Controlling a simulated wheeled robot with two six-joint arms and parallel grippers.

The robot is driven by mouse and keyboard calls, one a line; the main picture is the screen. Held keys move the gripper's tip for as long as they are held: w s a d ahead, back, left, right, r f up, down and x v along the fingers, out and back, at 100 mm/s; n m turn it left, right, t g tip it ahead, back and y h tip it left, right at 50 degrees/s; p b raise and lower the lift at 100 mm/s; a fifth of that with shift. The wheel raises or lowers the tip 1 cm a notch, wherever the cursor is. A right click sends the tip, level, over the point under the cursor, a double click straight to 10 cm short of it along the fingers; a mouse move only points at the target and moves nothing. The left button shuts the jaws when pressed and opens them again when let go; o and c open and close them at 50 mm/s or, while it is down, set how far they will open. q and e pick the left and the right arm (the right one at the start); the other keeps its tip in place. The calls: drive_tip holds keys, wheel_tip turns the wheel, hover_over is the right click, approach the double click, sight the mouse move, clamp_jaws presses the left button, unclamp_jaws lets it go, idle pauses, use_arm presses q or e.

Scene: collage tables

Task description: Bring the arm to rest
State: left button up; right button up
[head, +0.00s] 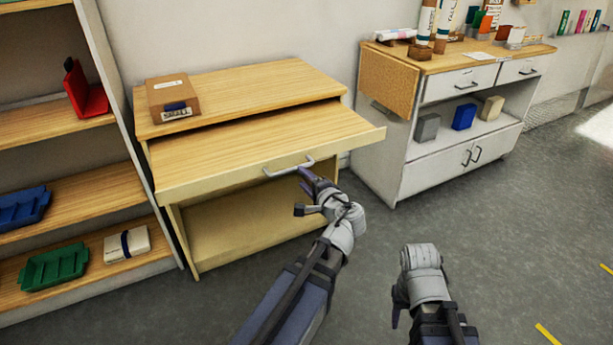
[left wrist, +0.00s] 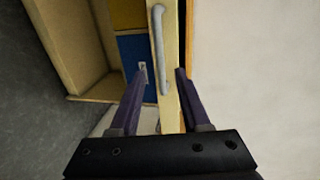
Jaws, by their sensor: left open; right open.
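My left gripper (head: 306,182) is open and empty, close to the grey bar handle (head: 288,167) of a pulled-out wooden drawer or sliding top (head: 230,140). In the left wrist view, the two purple fingers of this gripper (left wrist: 161,72) appear on either side of the handle's lower end (left wrist: 158,40); I cannot tell if they touch it. My left arm reaches forward from the bottom of the head view. My right arm is at the lower middle right over the floor, its grey wrist showing.
A brown box (head: 173,97) lies on the wooden desk (head: 240,86). Shelves with a green tray (head: 54,267) and blue tray (head: 22,207) stand at the left. A white cabinet (head: 435,165) stands at the right.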

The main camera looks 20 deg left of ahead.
use_arm(q)
drive_tip(key=s+d+r+n+g+h+p, duration=0.2)
drive_tip(key=s+d+g+h+p, duration=0.3)
drive_tip(key=s+d+p, duration=0.5)
drive_tip(key=s+d+r+n+g+h+p, duration=0.2)
drive_tip(key=s+d+r+g+h+p, duration=0.2)
drive_tip(key=s+d+p, duration=0.6)
drive_tip(key=d+g+h+p, duration=0.1)
drive_tip(key=d+p, duration=0.1)
drive_tip(key=p, duration=0.1)
drive_tip(key=shift+r+h+p, duration=0.15)
drive_tip(key=shift+h+p, duration=0.15)
drive_tip(key=shift+h, duration=0.1)
drive_tip(key=shift+w+a, duration=0.1)
